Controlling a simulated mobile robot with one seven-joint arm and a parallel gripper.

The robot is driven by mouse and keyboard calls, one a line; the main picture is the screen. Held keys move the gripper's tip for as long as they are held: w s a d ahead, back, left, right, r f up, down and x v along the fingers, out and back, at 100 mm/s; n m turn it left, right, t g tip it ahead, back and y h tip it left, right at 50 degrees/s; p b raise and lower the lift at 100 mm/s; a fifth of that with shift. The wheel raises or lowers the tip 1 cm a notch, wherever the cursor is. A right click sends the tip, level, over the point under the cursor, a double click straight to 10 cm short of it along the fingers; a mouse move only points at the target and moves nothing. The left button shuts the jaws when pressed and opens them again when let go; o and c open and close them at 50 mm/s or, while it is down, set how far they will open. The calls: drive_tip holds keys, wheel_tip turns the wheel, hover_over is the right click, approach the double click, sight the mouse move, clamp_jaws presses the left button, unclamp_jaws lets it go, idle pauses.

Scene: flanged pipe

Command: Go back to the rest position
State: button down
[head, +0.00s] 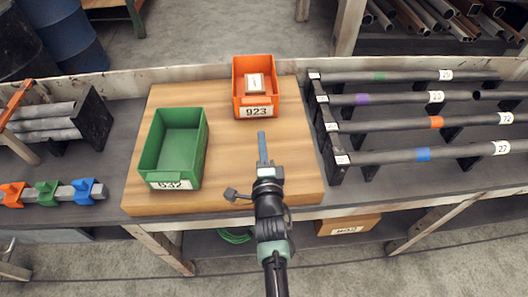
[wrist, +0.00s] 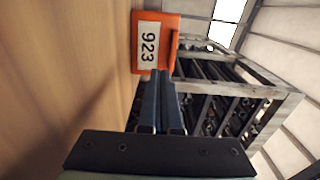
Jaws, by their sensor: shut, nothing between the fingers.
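The wooden board (head: 222,125) bears an empty green bin (head: 182,165) and an orange bin (head: 254,112) labelled 923 with a small box (head: 254,84) inside. Racked pipes (head: 420,125) stand at right. Coloured clamps (head: 47,194) lie at left. The board's middle is clear.

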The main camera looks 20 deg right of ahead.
drive_tip(key=v, duration=0.2)
drive_tip(key=shift+s+r, duration=0.2)
drive_tip(key=shift+s, duration=0.2)
drive_tip(key=shift+s+a+f, duration=0.1)
drive_tip(key=shift+s+a, duration=0.1)
drive_tip(key=shift+s, duration=0.25)
drive_tip(key=w+a+r+n+t+p, duration=0.1)
drive_tip(key=a+r+n+t+p, duration=0.15)
drive_tip(key=r, duration=1.05)
drive_tip(key=w+a+r+n+t+y+p, duration=0.15)
drive_tip(key=r+n, duration=0.25)
drive_tip(key=r, duration=1)
drive_tip(key=w+a+r+n+t+p, duration=0.1)
drive_tip(key=a+r+n, duration=0.25)
drive_tip(key=r, duration=0.95)
drive_tip(key=s+a+r+n+t+y+p, duration=0.1)
drive_tip(key=s+a+r+n, duration=0.1)
drive_tip(key=s+r, duration=0.4)
drive_tip(key=s+a+r+n+t+y+p, duration=0.1)
drive_tip(key=s+r+n, duration=0.4)
drive_tip(key=r, duration=0.7)
drive_tip(key=s+a+r+n+t+y+p, duration=0.1)
drive_tip(key=s+a+r+n+t, duration=0.2)
drive_tip(key=r, duration=0.5)
drive_tip(key=s+a+n, duration=0.1)
drive_tip(key=s+a, duration=0.1)
drive_tip(key=s, duration=0.1)
drive_tip(key=shift+s+a+r, duration=0.15)
drive_tip(key=shift+s+r, duration=0.15)
drive_tip(key=shift+r, duration=0.1)
